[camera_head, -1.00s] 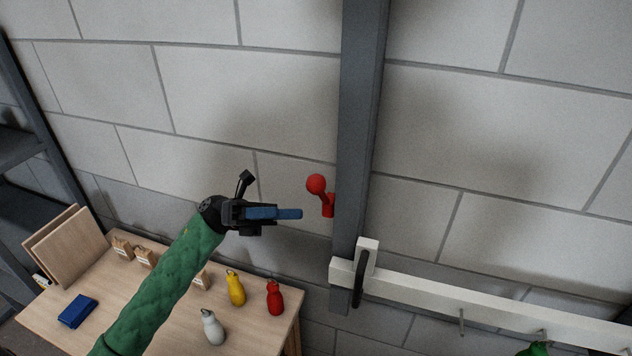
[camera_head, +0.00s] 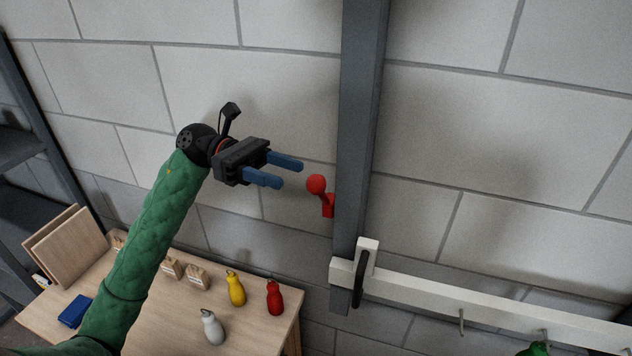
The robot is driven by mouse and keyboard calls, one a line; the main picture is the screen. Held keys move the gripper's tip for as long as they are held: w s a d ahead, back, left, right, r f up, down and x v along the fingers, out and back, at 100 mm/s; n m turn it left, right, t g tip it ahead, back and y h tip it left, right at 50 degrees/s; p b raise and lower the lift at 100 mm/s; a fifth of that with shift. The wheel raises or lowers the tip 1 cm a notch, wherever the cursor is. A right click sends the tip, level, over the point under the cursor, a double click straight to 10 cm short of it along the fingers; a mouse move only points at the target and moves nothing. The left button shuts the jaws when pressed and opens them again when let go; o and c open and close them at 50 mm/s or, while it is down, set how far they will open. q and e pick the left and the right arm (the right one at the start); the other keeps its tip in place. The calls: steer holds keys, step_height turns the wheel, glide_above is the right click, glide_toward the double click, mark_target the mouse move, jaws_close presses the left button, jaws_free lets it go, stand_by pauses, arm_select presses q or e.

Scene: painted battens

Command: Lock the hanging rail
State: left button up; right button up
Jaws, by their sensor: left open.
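The white hanging rail (camera_head: 480,312) runs from the grey upright post (camera_head: 358,130) to the right edge, with hooks under it and a black handle (camera_head: 360,279) at its left end. A red lever with a round knob (camera_head: 316,184) sticks out from the left side of the post, above the rail, its knob up and to the left. My left gripper (camera_head: 292,172) is left of the knob, its two blue fingers apart and pointing right, with nothing between them. It looks apart from the knob. My right gripper is not in view.
A green object (camera_head: 535,349) shows under the rail. Bare wall surrounds the lever.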

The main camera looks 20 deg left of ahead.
mark_target(316, 184)
arm_select(q)
steer(key=d, duration=0.5)
steer(key=s+d, duration=0.1)
steer(key=d, duration=0.1)
steer(key=shift+d, duration=0.2)
steer(key=shift+s, duration=0.1)
jaws_close()
